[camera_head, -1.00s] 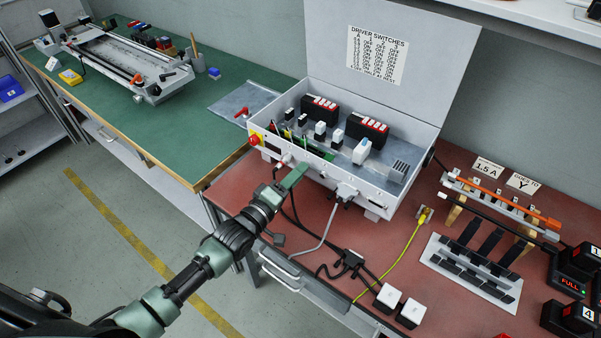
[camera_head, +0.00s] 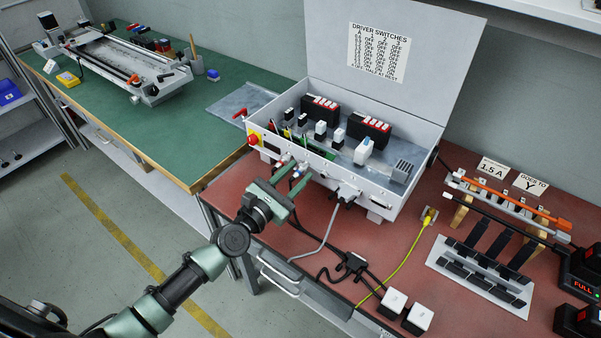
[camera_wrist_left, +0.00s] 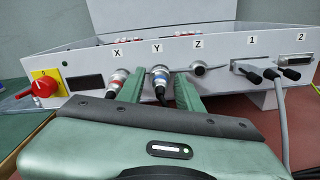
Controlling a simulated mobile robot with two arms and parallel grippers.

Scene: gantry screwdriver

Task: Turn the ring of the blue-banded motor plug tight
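The blue-banded plug (camera_wrist_left: 160,76) sits in the socket marked Y on the front of the grey control box (camera_head: 336,182). Its black cable runs down and out of sight behind my gripper. In the left wrist view my left gripper (camera_wrist_left: 160,84) is open, with one green finger on each side of the plug and visible gaps to both. In the head view the left gripper (camera_head: 292,178) reaches the box front from below left. A red-banded plug (camera_wrist_left: 117,80) sits in socket X, close outside the left finger. My right gripper is not in view.
Socket Z (camera_wrist_left: 199,68) has no plug with a coloured band. A grey connector (camera_wrist_left: 262,74) is fixed at port 1, right of it. A red knob (camera_wrist_left: 43,87) is at the box's left end. Cables and white blocks (camera_head: 405,310) lie on the red bench.

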